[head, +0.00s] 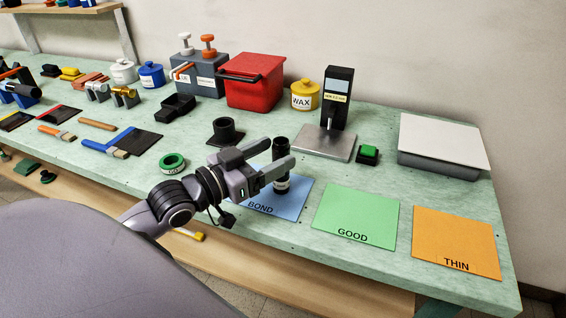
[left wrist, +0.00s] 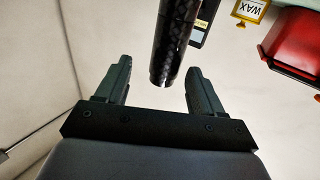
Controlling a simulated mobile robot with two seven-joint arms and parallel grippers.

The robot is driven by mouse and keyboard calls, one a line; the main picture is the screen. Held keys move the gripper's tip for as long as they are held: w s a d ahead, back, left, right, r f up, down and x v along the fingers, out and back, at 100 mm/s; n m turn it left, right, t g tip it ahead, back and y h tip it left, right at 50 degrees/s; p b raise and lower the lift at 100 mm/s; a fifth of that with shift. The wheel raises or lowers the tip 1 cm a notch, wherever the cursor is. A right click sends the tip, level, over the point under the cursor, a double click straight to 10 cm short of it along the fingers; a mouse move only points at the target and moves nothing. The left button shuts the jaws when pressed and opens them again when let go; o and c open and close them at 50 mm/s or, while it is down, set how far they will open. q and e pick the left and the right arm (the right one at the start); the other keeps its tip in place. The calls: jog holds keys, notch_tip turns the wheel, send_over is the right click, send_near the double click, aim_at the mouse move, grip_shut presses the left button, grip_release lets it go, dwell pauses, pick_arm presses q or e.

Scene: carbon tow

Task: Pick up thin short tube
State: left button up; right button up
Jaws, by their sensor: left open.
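A short dark tube (head: 281,150) with a pale label band near its lower end stands about upright over the blue BOND mat (head: 297,205). My left gripper (head: 277,158) is open, with its two fingers on either side of the tube. In the left wrist view the glossy black woven tube (left wrist: 174,40) comes down between the spread fingers of the left gripper (left wrist: 159,70), with a gap showing on each side. Whether its foot touches the mat is hard to tell. My right gripper is not in view.
A green GOOD mat (head: 355,215) and an orange THIN mat (head: 456,240) lie to the right. Behind are a black holder (head: 226,133), a gauge stand (head: 338,95), a green button (head: 368,153), a yellow WAX pot (head: 304,95) and a red bin (head: 256,85). A green roll (head: 172,162) lies left.

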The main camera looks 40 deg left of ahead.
aim_at(289, 147)
pick_arm(q)
jog(key=shift+a+f+x, duration=0.1)
jog(key=shift+f+x, duration=0.1)
jog(key=shift+x, duration=1.1)
jog(key=shift+a+f+x, duration=0.15)
jog(key=shift+x, duration=1.2)
jog(key=c, duration=1.1)
